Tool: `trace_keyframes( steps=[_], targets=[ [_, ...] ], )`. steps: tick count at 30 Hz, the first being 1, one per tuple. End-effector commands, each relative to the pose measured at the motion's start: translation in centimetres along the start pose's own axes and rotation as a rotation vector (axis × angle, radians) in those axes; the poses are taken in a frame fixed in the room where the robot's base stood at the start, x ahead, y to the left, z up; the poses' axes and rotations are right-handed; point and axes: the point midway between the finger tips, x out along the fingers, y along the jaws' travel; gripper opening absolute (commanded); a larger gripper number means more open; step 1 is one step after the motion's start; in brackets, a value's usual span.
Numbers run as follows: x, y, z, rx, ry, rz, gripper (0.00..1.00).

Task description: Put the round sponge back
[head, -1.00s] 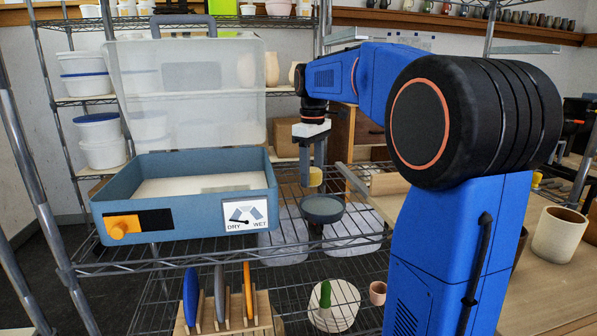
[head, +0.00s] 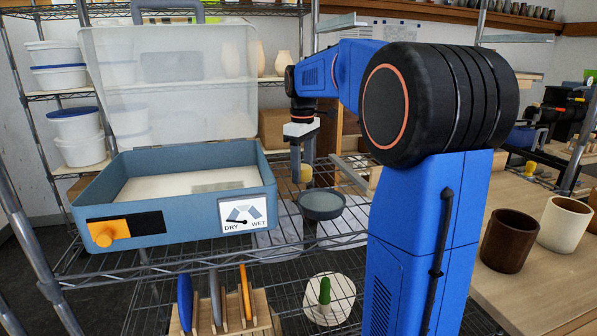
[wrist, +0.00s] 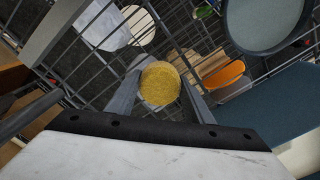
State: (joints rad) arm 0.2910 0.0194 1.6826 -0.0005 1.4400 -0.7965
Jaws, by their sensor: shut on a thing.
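The round yellow sponge (wrist: 160,84) is between the two fingers of my gripper (wrist: 158,92) in the wrist view. My gripper is shut on it. In the head view the sponge (head: 305,174) shows low between the fingers of my gripper (head: 302,170), partly hidden by them. A round blue-grey dish (head: 322,204) stands below and slightly right of the sponge in the head view. The dish (wrist: 266,22) is at the top right of the wrist view, apart from the sponge.
A blue box (head: 170,225) with a raised clear lid (head: 170,85) stands on the wire shelf, left of my gripper. Below is a wooden rack (head: 228,318) with upright tools. Brown and cream pots (head: 508,240) stand on the table at right.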

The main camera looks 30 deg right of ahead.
Motion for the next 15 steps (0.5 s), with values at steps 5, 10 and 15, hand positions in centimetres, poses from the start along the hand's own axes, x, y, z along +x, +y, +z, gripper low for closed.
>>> trace_keyframes(
  steps=[5, 10, 15],
  targets=[
    [0.28, 0.13, 0.06, 0.0, 0.0, 0.0, 0.26],
    [0.36, 0.12, 0.05, 0.0, 0.0, 0.0, 0.26],
    [0.55, 0.12, 0.05, 0.0, 0.0, 0.0, 0.64]
  ],
)
